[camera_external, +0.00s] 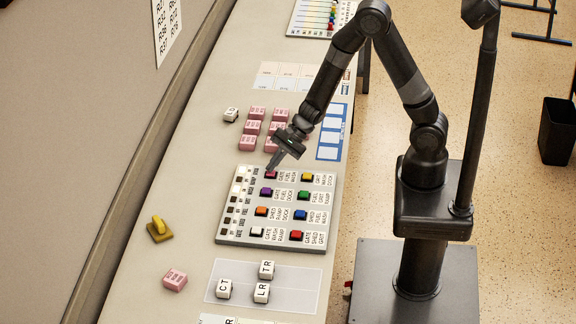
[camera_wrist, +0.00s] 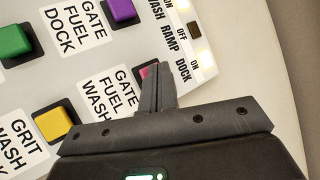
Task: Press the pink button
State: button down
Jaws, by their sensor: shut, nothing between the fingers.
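The pink button (camera_external: 271,174) is at the top left of a grey button panel (camera_external: 228,240) on the long table. In the wrist view the pink button (camera_wrist: 148,71) shows partly, with my fingers covering the rest of it. My gripper (camera_external: 270,168) is shut and empty, its fingertips pointing down at the pink button. In the wrist view my gripper (camera_wrist: 160,66) overlaps the button's edge. I cannot tell whether the tips touch it. A label with GATE FUEL WASH lies beside the button.
Near the pink button are a purple button (camera_external: 267,191), a yellow button (camera_external: 307,177) and a green button (camera_external: 304,195). Indicator lights and switch labels run along the panel's left edge. Several pink blocks (camera_external: 252,127) stand behind the panel. A yellow object (camera_external: 159,229) lies to the left.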

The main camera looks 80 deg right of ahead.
aim_at(274, 171)
jog(key=shift+r, duration=0.1)
dwell(0.3)
jog(key=shift+r, duration=0.35)
jog(key=shift+r, duration=0.1)
jog(key=shift+r, duration=2.9)
